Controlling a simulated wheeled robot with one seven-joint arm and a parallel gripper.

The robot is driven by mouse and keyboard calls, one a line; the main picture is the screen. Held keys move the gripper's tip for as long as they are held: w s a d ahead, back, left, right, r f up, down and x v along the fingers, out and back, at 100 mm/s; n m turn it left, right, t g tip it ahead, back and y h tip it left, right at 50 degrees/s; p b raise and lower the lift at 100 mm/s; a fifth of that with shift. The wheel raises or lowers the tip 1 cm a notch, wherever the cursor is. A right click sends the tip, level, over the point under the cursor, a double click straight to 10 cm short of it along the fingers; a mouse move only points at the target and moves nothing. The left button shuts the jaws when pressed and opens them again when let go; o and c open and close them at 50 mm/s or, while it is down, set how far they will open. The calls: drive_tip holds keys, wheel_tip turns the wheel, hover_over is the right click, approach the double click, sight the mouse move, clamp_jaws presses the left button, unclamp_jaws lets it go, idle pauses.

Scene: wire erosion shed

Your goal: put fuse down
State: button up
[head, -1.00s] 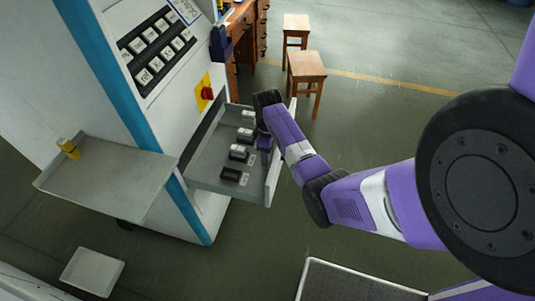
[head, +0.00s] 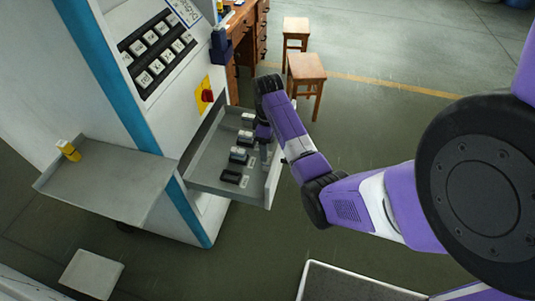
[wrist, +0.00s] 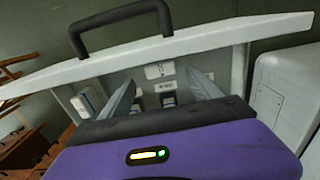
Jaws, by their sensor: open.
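An open grey drawer (head: 205,160) juts from the machine in the head view. It holds a row of several small dark and pale blocks with white labels.
The drawer's front panel (wrist: 220,38) with its black handle (wrist: 120,18) lies close to my gripper. A side shelf (head: 110,185) carries a small yellow item (head: 68,150). Two wooden stools (head: 306,68) stand beyond.

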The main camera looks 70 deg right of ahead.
wheel_tip(320, 180, up, 6)
idle(0.8)
